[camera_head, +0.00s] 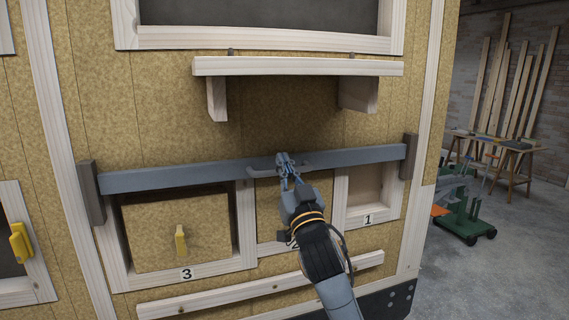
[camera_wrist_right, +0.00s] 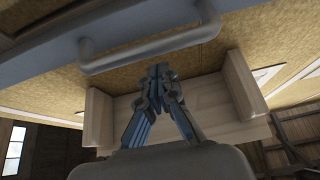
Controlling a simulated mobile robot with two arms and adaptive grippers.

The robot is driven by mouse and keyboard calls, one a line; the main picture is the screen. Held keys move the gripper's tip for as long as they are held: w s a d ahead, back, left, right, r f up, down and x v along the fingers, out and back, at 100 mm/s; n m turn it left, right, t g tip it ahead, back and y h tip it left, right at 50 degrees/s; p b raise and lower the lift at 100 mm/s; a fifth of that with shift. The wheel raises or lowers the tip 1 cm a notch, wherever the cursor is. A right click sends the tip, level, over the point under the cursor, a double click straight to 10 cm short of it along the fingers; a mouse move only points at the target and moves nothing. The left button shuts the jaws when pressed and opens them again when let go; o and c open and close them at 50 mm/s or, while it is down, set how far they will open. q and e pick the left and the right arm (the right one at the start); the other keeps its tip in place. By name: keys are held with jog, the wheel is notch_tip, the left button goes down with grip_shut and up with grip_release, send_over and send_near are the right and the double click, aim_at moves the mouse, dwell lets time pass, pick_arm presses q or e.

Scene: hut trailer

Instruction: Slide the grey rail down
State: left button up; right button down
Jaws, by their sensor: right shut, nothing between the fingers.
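The grey rail (camera_head: 190,176) is a long bar lying across the hut wall, over the upper part of the numbered openings. Its ends meet two dark grey brackets, left (camera_head: 91,192) and right (camera_head: 409,156). A grey bar handle (camera_wrist_right: 150,54) stands out from its middle. My right gripper (camera_head: 284,161) is at this handle, shut and empty. In the right wrist view its closed fingertips (camera_wrist_right: 158,72) lie close to the handle bar; I cannot tell whether they touch. My right arm hides part of the middle opening. My left gripper is not in view.
A wooden shelf (camera_head: 300,66) juts out above the rail. Below it, opening 3 holds a panel (camera_head: 150,238) with a yellow handle (camera_head: 180,240); opening 1 (camera_head: 365,188) is at right. A wooden strip (camera_head: 225,294) runs lower down. A green cart (camera_head: 465,218) stands at right.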

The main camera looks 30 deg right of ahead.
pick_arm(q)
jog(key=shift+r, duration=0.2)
pick_arm(e)
jog(key=shift+f, duration=0.75)
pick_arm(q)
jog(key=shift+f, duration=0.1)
pick_arm(e)
jog(key=shift+w+f, duration=0.1)
pick_arm(q)
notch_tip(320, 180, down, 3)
jog(key=b, duration=0.3)
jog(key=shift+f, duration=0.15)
pick_arm(e)
notch_tip(320, 180, down, 4)
jog(key=shift+f, duration=0.2)
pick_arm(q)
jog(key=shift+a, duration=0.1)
pick_arm(e)
jog(key=shift+r, duration=0.1)
